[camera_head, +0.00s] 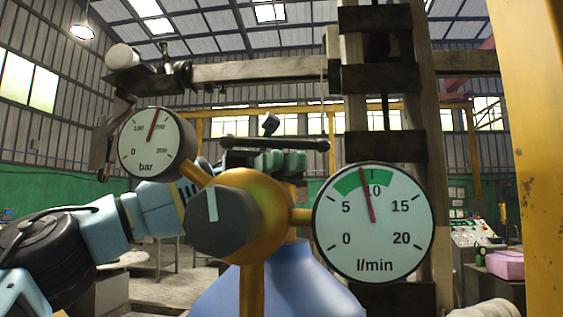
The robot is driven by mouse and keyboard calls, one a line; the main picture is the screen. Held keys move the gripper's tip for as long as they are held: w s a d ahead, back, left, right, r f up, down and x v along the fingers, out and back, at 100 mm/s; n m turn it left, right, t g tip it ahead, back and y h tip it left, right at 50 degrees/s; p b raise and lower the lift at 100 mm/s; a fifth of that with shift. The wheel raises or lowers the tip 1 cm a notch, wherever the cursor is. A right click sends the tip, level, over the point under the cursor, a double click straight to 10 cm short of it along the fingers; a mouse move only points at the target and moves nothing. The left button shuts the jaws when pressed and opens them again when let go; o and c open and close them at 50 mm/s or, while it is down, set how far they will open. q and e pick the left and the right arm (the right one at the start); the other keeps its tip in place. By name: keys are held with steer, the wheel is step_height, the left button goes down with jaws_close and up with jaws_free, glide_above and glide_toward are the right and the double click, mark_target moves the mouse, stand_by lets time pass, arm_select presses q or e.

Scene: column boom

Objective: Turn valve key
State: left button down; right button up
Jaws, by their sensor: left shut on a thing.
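The valve has a brass body (268,205) with a dark grey knob (222,222) at its front. A white mark on the knob points almost straight up. Behind and above the valve lies a dark horizontal bar (300,143), which looks like the handle of the valve key. My left arm comes in from the left and passes behind the valve. My left gripper (278,161), with green fingers, is shut on this bar; the valve body hides part of the wrist. What lies below the bar is hidden. My right gripper is not in view.
The l/min gauge (395,235) sits right of the valve, its red needle just left of 10, in the green band. The bar gauge (152,148) is at upper left, its needle slightly right of vertical. A yellow post (541,160) stands at the right edge.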

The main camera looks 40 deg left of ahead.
arm_select(q)
steer(key=c, duration=1.5)
jaws_free()
steer(key=shift+o, duration=0.2)
steer(key=p+v, duration=0.2)
steer(key=v, duration=0.5)
steer(key=shift+w+a, duration=0.2)
steer(key=shift+a, duration=0.1)
